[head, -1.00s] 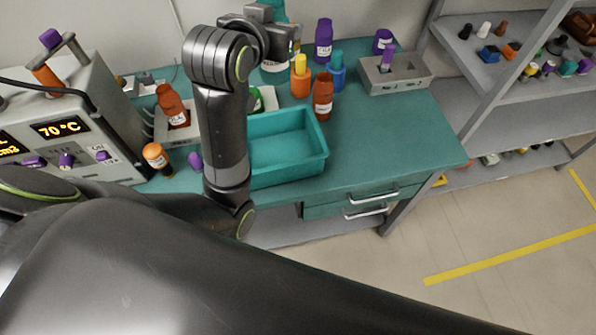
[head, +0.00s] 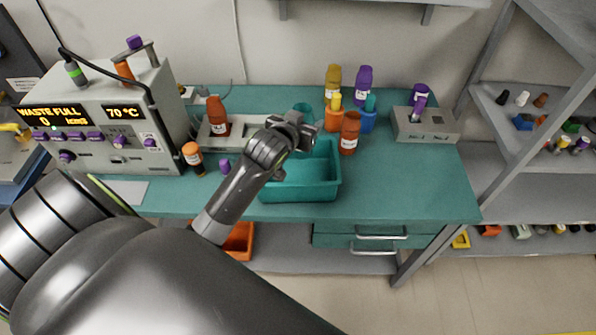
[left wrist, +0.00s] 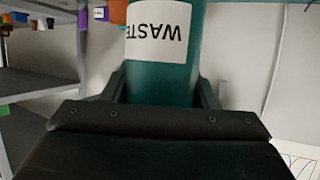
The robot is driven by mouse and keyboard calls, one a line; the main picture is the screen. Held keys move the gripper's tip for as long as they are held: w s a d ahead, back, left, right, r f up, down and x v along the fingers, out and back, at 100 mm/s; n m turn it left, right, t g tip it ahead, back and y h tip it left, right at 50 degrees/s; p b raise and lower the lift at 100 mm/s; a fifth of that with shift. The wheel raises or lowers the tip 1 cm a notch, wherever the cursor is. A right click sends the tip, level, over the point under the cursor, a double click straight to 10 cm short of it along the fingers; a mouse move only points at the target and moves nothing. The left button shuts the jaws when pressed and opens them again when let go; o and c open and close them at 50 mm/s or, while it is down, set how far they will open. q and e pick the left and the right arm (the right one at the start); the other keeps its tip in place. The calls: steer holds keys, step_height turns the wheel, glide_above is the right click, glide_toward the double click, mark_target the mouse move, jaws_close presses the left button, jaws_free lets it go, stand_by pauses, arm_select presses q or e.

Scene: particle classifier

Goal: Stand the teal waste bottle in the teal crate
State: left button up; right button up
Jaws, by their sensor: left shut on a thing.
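The teal crate (head: 318,190) stands on the teal bench near its front edge. My left gripper (head: 300,124) is over the back part of the crate, and my forearm crosses in front of its left side. In the left wrist view, the teal waste bottle (left wrist: 163,85) is between the fingers of my left gripper (left wrist: 165,95), which is shut on it. Its white label reads WASTE upside down in that picture. In the head view only a little teal (head: 303,107) shows behind the gripper, probably the bottle's top. The bottle's base is hidden. My right gripper is out of view.
A brown bottle (head: 349,135) stands just right of the crate, with yellow and purple bottles (head: 363,84) behind. A red-brown bottle (head: 217,118) stands in a grey holder to the left. A grey block (head: 427,127) is right. The bench's front right is clear.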

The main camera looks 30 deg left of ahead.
arm_select(q)
steer(key=f, duration=0.2)
steer(key=a+f, duration=0.1)
steer(key=f, duration=0.4)
steer(key=shift+s+a+p, duration=0.15)
steer(key=shift+s+p, duration=0.1)
steer(key=shift+p, duration=0.05)
steer(key=shift+f, duration=0.65)
step_height(320, 180, down, 3)
steer(key=shift+f, duration=0.2)
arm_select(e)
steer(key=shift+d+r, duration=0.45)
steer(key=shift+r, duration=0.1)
arm_select(q)
steer(key=shift+f, duration=0.2)
steer(key=o, duration=1.2)
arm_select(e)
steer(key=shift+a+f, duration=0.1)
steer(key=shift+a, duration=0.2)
arm_select(q)
steer(key=shift+r, duration=0.1)
